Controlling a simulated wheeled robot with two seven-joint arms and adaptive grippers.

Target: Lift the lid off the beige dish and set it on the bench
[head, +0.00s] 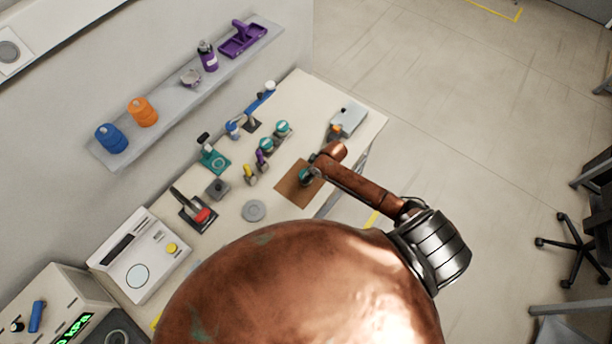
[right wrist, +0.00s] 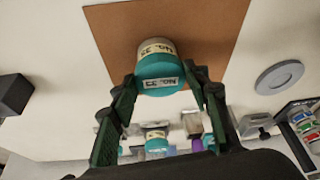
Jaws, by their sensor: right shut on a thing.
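The beige dish (right wrist: 155,48) stands on a brown mat (right wrist: 213,33) and carries a printed label. Its teal lid (right wrist: 160,70), also labelled, shows against the dish; I cannot tell whether there is a gap between them. My right gripper (right wrist: 160,88) has its fingers on both sides of the lid and is shut on it. In the head view the lid (head: 305,175) shows small over the mat (head: 290,191), partly covered by my right arm. My left gripper is not in view.
A grey disc (head: 253,211) lies on the pale bench with clear surface around it. A grey box (head: 348,119) is near the far edge. A wall shelf (head: 182,95) runs behind.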

